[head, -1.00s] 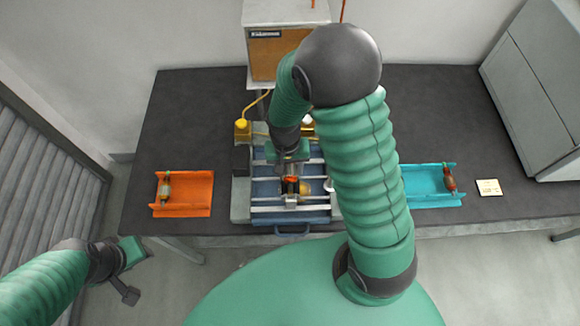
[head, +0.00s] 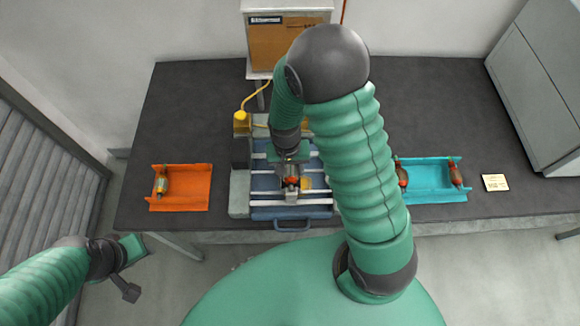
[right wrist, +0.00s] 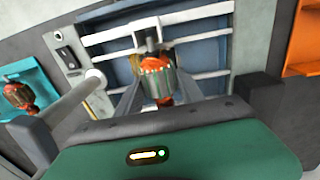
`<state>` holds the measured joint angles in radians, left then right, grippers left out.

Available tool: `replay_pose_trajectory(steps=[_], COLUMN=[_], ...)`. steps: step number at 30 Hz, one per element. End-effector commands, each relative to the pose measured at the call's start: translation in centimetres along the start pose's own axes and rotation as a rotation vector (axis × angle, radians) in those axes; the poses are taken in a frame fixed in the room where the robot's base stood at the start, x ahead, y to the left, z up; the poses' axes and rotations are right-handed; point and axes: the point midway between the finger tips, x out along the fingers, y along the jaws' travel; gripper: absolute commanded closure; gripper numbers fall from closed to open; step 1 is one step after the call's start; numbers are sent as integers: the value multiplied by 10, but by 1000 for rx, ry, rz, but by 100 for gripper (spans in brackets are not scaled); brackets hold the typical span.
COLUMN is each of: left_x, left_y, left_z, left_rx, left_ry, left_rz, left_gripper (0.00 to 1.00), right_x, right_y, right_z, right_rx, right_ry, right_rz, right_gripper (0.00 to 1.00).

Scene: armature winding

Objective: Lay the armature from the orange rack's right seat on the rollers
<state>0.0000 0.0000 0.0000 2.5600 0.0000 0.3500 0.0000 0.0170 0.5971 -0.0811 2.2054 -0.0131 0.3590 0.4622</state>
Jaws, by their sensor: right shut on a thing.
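My right gripper (head: 290,177) is over the blue winding machine (head: 265,212), shut on an armature (right wrist: 157,82) with orange-red ends and a grey ribbed middle. In the right wrist view the armature sits between the fingers, in front of the machine's pale bars (right wrist: 195,72). I cannot tell whether it touches the rollers. The orange rack (head: 190,190) is at the left. One armature (head: 162,182) lies in its left seat; its right seat is empty. My left gripper (head: 132,270) hangs off the table's front left; its jaw opening is unclear.
A teal rack (head: 430,187) on the right holds an armature (head: 456,174) at its right end and another (head: 402,174) partly behind my right arm. A small pale card (head: 495,182) lies beside it. A grey cabinet (head: 545,80) stands at the right. Table between orange rack and machine is clear.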

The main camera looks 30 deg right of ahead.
Motion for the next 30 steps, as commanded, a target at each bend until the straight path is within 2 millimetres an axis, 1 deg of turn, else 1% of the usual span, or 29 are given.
replay_pose_trajectory(steps=[8, 30], left_x=[0, 5], left_y=[0, 0], left_z=[0, 1], left_rx=[0, 0], left_ry=[0, 0], left_rz=[0, 0], left_gripper=[64, 64], right_x=[0, 9], right_y=[0, -1], right_z=[0, 0], right_rx=[0, 0], right_ry=[1, 2], right_rz=[0, -1], right_gripper=[100, 100])
